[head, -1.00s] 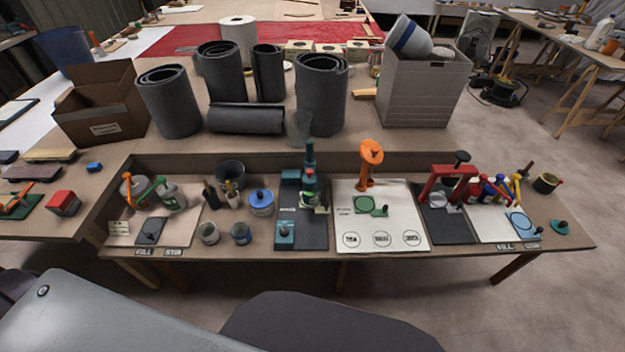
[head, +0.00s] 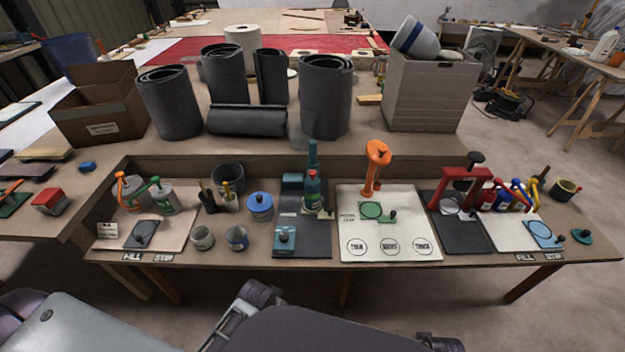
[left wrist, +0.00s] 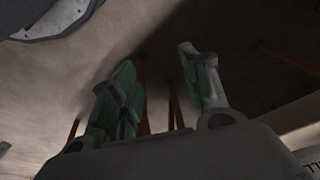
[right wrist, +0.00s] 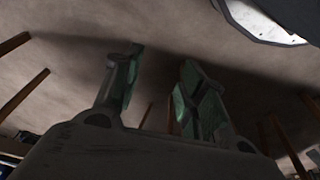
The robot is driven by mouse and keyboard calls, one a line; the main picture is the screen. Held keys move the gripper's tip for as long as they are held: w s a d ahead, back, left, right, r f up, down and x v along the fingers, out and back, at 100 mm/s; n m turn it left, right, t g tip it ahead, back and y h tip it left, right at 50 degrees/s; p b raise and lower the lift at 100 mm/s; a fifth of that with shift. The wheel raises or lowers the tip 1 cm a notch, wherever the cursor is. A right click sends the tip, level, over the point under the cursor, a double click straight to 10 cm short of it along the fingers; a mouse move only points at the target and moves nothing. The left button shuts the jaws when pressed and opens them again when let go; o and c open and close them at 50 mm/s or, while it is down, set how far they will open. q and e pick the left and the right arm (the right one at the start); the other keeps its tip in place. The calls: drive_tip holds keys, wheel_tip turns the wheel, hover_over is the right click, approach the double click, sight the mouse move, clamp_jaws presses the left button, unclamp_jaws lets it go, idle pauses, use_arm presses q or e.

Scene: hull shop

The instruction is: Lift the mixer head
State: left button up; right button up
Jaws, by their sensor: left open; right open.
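A teal machine, likely the mixer (head: 311,160), stands on a dark mat at the middle of the bench in the head view. Its upright part is at the back, and a green part with a red top sits in front of it. A small teal block with a knob (head: 284,240) is at the mat's front. I cannot make out clearly which part is the mixer head. My left gripper (left wrist: 157,65) is open and empty in the left wrist view, with floor behind it. My right gripper (right wrist: 160,62) is open and empty in the right wrist view. Neither gripper's fingers touch the mixer.
A white board with an orange stand (head: 374,168) is right of the mixer. A red press (head: 462,188) is farther right. A blue pot (head: 260,206) and grey cups (head: 202,238) are at left. Dark rolls (head: 325,95) and a grey crate (head: 430,95) stand behind.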

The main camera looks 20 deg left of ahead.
use_arm(q)
drive_tip(key=w+a+r+n+t+h+b, duration=0.1)
drive_tip(key=w+r+t+b, duration=0.5)
drive_tip(key=w+r+t, duration=0.9)
drive_tip(key=shift+w+r, duration=4.8)
drive_tip(key=shift+w, duration=0.6)
use_arm(e)
drive_tip(key=s+f, duration=0.2)
drive_tip(key=f, duration=0.7)
drive_tip(key=s+f, duration=0.2)
drive_tip(key=f, duration=0.8)
drive_tip(key=shift+s+a+g, duration=0.3)
drive_tip(key=shift+s+a, duration=0.05)
drive_tip(key=shift+s, duration=0.05)
use_arm(q)
drive_tip(key=shift+w, duration=0.2)
